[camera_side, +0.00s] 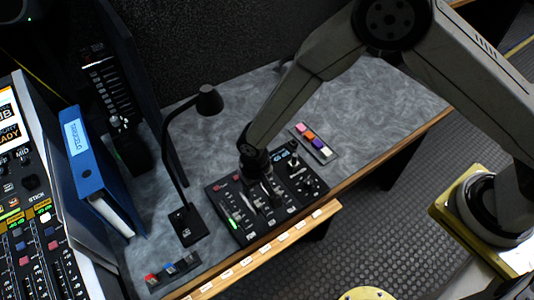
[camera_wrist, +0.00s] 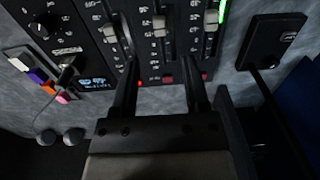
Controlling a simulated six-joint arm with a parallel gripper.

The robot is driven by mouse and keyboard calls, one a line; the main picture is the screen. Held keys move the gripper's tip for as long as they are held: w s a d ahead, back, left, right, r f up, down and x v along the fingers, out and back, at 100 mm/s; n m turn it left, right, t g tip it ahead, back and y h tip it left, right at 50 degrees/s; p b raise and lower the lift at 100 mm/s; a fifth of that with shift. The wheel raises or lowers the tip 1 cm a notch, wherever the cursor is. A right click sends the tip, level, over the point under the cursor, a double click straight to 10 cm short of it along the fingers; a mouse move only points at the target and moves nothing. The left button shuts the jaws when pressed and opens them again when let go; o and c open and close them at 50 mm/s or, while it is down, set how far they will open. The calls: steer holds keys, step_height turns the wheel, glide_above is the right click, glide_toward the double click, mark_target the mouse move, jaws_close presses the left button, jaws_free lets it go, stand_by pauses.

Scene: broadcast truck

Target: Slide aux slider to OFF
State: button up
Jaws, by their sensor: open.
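The control panel (camera_side: 240,205) is a dark box with several vertical sliders, knobs and buttons, lying on the grey desk. In the wrist view its sliders show at the top, with pale caps (camera_wrist: 159,22) and (camera_wrist: 211,18) and another cap (camera_wrist: 109,33) further left. The labels are too small to tell which is the aux slider. My gripper (camera_wrist: 162,65) is open, its two dark fingers apart, over the edge of the panel by red-lit buttons. No object shows between the fingers. In the side view my gripper (camera_side: 256,170) is above the panel's far edge, its fingertips partly hidden.
A strip of coloured buttons (camera_side: 313,141) lies beyond the panel. A desk lamp (camera_side: 190,225) stands left of it, with a blue binder (camera_side: 85,165) further left. A small switch strip (camera_side: 172,270) lies near the front edge. The desk's right side (camera_side: 390,105) is clear.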

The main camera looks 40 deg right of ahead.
mark_target(257, 203)
steer(key=shift+f, duration=3.8)
jaws_close()
